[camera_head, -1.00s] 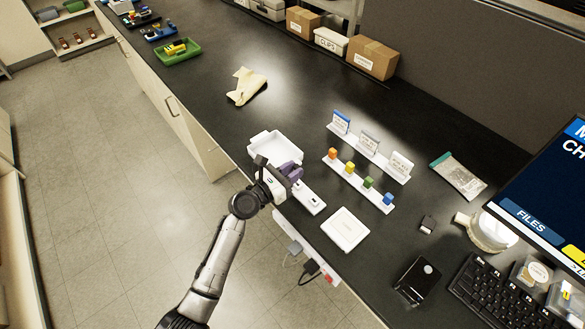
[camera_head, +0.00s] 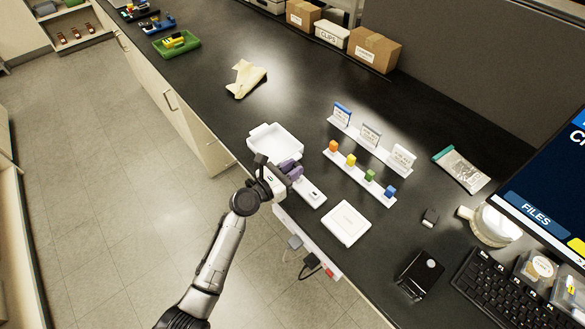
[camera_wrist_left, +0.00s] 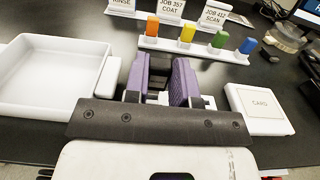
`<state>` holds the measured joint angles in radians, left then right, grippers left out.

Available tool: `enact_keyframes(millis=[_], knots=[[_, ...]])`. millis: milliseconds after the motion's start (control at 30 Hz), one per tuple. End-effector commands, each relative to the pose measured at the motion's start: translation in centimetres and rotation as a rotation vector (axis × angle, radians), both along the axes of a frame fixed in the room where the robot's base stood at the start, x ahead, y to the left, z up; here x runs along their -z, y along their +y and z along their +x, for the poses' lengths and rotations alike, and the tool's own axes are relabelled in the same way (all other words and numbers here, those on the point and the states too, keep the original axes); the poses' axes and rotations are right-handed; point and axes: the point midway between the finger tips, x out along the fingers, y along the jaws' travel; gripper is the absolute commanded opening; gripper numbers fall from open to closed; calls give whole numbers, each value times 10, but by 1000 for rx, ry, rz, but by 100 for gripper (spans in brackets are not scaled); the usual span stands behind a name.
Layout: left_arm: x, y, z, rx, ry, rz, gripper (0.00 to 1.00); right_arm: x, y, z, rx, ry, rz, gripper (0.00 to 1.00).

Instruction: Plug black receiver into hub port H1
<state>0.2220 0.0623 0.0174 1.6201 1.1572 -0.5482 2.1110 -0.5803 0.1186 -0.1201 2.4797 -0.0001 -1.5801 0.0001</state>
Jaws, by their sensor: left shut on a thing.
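My left gripper (camera_head: 291,170) has purple fingers and is low over the rear end of the white hub strip (camera_head: 317,199). In the left wrist view the fingers (camera_wrist_left: 161,82) stand upright with a small dark thing (camera_wrist_left: 161,66) between them, likely the black receiver; its shape is mostly hidden. White parts of the hub show beneath and beside the fingers. I cannot read any port label, and the fingers hide where the held thing meets the hub. My right gripper is not in view.
A white tray (camera_head: 256,133) stands behind the gripper, and a white card box (camera_head: 346,224) to its right. A rack with orange (camera_head: 333,146), yellow, green and blue pieces stands beyond. A small dark block (camera_head: 430,216) lies farther right. The bench's front edge is close.

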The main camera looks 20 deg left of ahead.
Motion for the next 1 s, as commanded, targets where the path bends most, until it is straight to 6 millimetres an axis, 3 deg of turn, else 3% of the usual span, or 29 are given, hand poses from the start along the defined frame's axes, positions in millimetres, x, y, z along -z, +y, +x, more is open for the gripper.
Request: enact_keyframes(millis=[1000], knots=[[13,0,0,0,0,-1,0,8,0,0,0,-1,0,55]])
